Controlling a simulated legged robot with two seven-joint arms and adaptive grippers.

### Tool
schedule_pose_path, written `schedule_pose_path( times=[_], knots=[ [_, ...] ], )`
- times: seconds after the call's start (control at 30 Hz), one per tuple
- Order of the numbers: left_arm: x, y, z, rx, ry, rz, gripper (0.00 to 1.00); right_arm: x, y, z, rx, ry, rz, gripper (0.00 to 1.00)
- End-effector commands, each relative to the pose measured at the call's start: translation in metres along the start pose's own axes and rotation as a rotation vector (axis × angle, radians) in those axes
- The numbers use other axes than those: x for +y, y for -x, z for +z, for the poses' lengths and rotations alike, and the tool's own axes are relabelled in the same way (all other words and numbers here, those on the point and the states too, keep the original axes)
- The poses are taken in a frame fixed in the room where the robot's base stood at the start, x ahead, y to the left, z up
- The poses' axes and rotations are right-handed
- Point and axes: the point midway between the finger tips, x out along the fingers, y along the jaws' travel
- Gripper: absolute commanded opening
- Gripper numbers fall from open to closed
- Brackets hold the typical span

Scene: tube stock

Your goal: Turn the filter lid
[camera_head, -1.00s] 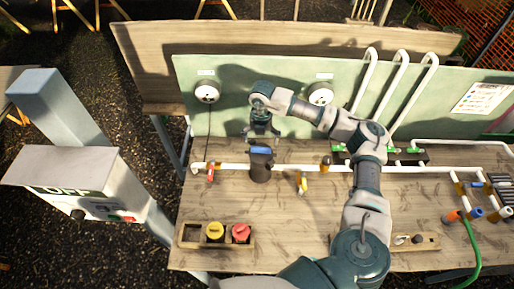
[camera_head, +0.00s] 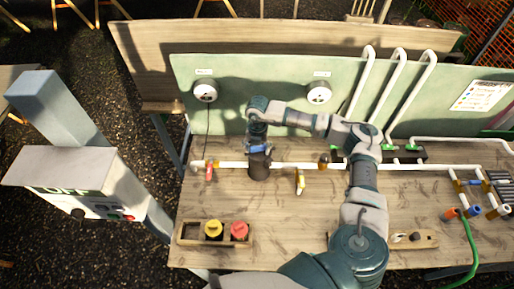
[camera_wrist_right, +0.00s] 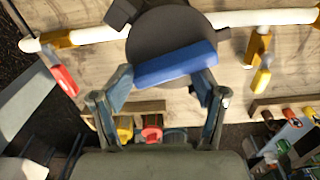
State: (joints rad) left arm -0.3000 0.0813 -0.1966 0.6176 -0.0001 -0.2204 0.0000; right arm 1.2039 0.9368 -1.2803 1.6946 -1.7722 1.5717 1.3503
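The filter (camera_head: 259,167) is a dark upright cylinder in the white pipe line on the table. Its dark round lid (camera_wrist_right: 170,35) carries a blue bar (camera_wrist_right: 175,65), which also shows in the head view (camera_head: 260,149). My right gripper (camera_head: 258,145) is right above the lid. In the wrist view its two fingers (camera_wrist_right: 163,88) are spread wide, with the tips near the two ends of the blue bar. I cannot tell whether they touch it. My left gripper is not in view.
A red-handled valve (camera_head: 209,172) is left of the filter and a yellow-handled valve (camera_head: 300,182) right of it. A wooden tray (camera_head: 190,242) with a yellow and a red knob is at the front left. A green panel (camera_head: 270,85) with two round gauges stands behind.

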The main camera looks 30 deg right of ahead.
Motion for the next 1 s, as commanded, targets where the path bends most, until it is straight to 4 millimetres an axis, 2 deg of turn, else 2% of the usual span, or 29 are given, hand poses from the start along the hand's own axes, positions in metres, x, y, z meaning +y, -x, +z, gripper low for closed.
schedule_pose_path(
  times=[0.03, 0.07, 0.17, 0.3, 0.53, 0.7, 0.73, 0.9, 1.0],
  knots=[
    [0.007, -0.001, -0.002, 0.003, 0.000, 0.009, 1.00, -0.009, -0.004, 0.005, -0.007, -0.014, -0.021, 0.28],
    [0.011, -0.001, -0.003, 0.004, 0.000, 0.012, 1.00, -0.009, -0.004, 0.005, -0.008, -0.015, -0.022, 0.24],
    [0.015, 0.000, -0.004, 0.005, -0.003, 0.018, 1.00, -0.009, -0.004, 0.006, -0.010, -0.017, -0.027, 0.24],
    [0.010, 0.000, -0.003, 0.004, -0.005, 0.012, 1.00, -0.009, -0.004, 0.006, -0.011, -0.050, -0.030, 0.23],
    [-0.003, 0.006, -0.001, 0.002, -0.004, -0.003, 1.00, -0.008, -0.004, 0.011, -0.013, -0.369, -0.025, 0.08],
    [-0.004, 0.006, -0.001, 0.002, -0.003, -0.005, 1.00, -0.009, -0.004, 0.013, -0.015, -0.444, -0.023, 0.05],
    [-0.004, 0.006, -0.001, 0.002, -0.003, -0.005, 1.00, -0.009, -0.004, 0.013, -0.015, -0.443, -0.024, 0.01],
    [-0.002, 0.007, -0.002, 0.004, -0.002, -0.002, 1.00, -0.007, -0.005, 0.013, -0.015, -0.457, -0.023, 0.00],
    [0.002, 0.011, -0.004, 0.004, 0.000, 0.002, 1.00, -0.005, -0.004, 0.012, -0.015, -0.570, -0.023, 0.00]
  ],
)
